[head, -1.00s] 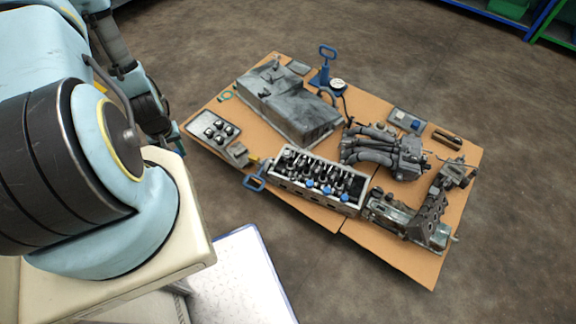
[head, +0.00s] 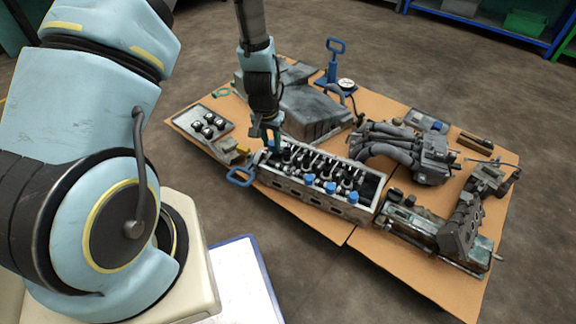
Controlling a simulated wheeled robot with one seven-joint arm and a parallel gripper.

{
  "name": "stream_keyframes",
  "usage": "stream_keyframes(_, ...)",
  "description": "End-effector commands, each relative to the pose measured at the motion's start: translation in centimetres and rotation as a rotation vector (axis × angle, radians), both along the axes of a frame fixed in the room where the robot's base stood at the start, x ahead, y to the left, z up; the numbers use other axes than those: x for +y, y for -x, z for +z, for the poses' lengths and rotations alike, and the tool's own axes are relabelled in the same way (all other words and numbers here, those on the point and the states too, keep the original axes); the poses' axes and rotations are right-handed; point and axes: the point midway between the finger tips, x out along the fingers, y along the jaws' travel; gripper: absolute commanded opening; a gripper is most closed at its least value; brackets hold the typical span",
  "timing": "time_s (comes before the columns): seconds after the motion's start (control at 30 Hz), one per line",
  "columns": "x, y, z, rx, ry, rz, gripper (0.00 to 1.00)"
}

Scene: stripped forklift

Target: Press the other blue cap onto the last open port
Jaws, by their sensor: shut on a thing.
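The grey cylinder head (head: 283,187) lies on the cardboard, with rows of dark and silver valve parts on top. Three blue caps, left (head: 309,180), middle (head: 331,187) and right (head: 350,196), sit along its near side. My gripper (head: 270,142) points down above the head's left end and is shut. I cannot tell whether the cap touches the head.
A tray of round parts (head: 207,125) lies left of the head, with a blue handle (head: 240,177) close by. A dark cover (head: 305,105) is behind, a manifold (head: 405,150) to the right. A small tray (head: 427,121) holds something blue.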

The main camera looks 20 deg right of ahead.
Motion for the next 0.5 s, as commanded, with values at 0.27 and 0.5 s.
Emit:
stream_keyframes(0.27,-4.0,2.0,-2.5,0.001,0.003,-0.105,0.0)
stream_keyframes(0.5,-4.3,2.3,-2.9,0.002,0.003,-0.114,0.0)
